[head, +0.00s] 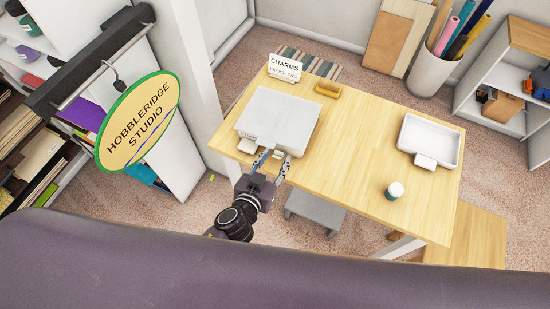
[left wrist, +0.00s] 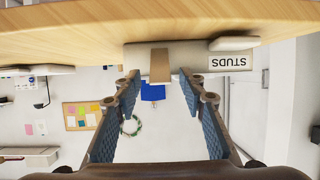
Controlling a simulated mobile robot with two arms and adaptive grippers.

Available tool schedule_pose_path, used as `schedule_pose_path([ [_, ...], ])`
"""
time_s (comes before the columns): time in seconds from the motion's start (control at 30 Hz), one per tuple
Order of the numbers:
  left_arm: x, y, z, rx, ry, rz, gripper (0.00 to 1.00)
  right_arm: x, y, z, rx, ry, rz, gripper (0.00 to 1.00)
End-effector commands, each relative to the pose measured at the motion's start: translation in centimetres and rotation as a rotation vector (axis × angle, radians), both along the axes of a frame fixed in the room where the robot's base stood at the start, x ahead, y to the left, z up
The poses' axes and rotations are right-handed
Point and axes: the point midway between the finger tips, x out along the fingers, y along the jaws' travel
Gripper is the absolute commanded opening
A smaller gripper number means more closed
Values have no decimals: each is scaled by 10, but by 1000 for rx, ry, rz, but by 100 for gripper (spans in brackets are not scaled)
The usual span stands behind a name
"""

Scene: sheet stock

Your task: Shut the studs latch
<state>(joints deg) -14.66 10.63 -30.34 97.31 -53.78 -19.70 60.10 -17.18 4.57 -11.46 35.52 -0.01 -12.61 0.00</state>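The studs box (head: 279,118) is a pale grey, flat-lidded box on the left part of the wooden table. Its lid looks down. In the left wrist view, which is upside down, the box front (left wrist: 193,57) shows with a white STUDS label (left wrist: 231,63). A tan latch flap (left wrist: 159,66) stands out at the middle of the front and reaches past the box's edge. My left gripper (head: 275,158) is at the box's near side. In the left wrist view its fingers (left wrist: 155,85) are open, one on each side of the flap, apparently not touching it. My right gripper is not in view.
On the table (head: 350,140) are a CHARMS sign (head: 285,67), a mustard block (head: 328,89), a white tray (head: 430,139) and a lidded jar (head: 395,190). A grey stool (head: 315,212) stands below. The table's middle is clear. A hanging HOBBLERIDGE STUDIO sign (head: 139,122) is at left.

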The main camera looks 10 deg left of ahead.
Motion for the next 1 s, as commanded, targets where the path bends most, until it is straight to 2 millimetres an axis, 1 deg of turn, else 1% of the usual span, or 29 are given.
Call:
schedule_pose_path([
  [0.17, -2, 0, 0, 0, 1, 0, 38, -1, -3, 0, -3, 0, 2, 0],
  [0.27, -8, 2, 2, -1, 1, -1, 38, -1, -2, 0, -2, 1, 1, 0],
  [0.37, -22, 5, 7, -2, 2, 0, 38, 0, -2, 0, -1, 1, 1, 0],
  [0.6, -65, 16, 24, -1, 4, 2, 38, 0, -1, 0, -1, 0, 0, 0],
  [0.7, -80, 20, 31, -3, 3, 1, 38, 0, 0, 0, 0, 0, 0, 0],
  [0.83, -96, 24, 37, -1, 2, 1, 38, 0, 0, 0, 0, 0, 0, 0],
  [1.0, -106, 27, 42, 1, 1, 1, 38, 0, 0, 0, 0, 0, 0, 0],
])
